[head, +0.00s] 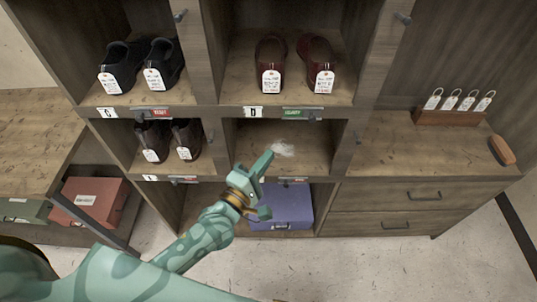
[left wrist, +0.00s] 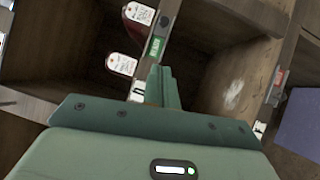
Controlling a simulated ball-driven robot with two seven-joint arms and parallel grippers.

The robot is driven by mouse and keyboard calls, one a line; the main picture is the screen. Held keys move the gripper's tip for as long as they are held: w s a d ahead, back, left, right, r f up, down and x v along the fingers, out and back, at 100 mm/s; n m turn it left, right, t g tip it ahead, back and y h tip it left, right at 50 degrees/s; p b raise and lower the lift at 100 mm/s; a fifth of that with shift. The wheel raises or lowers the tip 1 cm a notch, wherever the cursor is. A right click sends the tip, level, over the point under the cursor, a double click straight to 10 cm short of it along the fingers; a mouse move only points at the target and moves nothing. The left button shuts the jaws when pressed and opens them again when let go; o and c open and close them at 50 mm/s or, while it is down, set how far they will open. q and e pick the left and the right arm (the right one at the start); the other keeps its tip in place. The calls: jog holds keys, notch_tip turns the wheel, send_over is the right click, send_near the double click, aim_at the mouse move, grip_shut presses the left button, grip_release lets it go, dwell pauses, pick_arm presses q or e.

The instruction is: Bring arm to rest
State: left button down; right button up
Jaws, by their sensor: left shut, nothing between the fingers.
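My left gripper (head: 266,160) is shut and empty in the head view, in front of the middle cubby in the lower row. Its closed fingers also show in the left wrist view (left wrist: 162,88), pointing toward the shelf edge. That cubby (head: 310,140) holds no shoes; a whitish smudge (head: 283,149) lies on its surface. My left arm (head: 205,235) reaches up from the bottom left. My right gripper is not in either view.
Tagged shoes stand in nearby cubbies: black (head: 145,66), dark red (head: 295,58) and brown (head: 168,140). A purple box (head: 282,208) sits below my gripper. A brush (head: 502,150) and a tag rack (head: 449,117) stand on the right counter (head: 420,155). A red box (head: 92,201) sits left.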

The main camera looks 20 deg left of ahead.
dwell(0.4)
pick_arm(q)
jog(key=s+a+f+m+g+y, duration=0.1)
jog(key=s+a+f+m+g, duration=0.15)
jog(key=f+m, duration=0.45)
jog(key=s+a+f+m+g+y, duration=0.1)
jog(key=s+a+f+m+g, duration=0.2)
jog(key=f, duration=0.9)
jog(key=s+a+f+m+g+y, duration=0.1)
jog(key=s+f+m+g, duration=0.3)
jog(key=f, duration=0.5)
jog(key=s+a+f+m+g+y, duration=0.1)
jog(key=s+f, duration=0.4)
jog(key=s, duration=0.5)
jog(key=s+a+f+m+g, duration=0.2)
jog(key=s+f+g, duration=0.2)
jog(key=s, duration=0.6)
jog(key=s+a+f+m+g+y, duration=0.1)
jog(key=s+a+f+m+g, duration=0.1)
jog(key=s+f, duration=0.5)
jog(key=s+g+b, duration=0.1)
jog(key=s, duration=0.3)
jog(key=shift+a+f+m+y, duration=0.2)
jog(key=shift+a+m+y, duration=0.1)
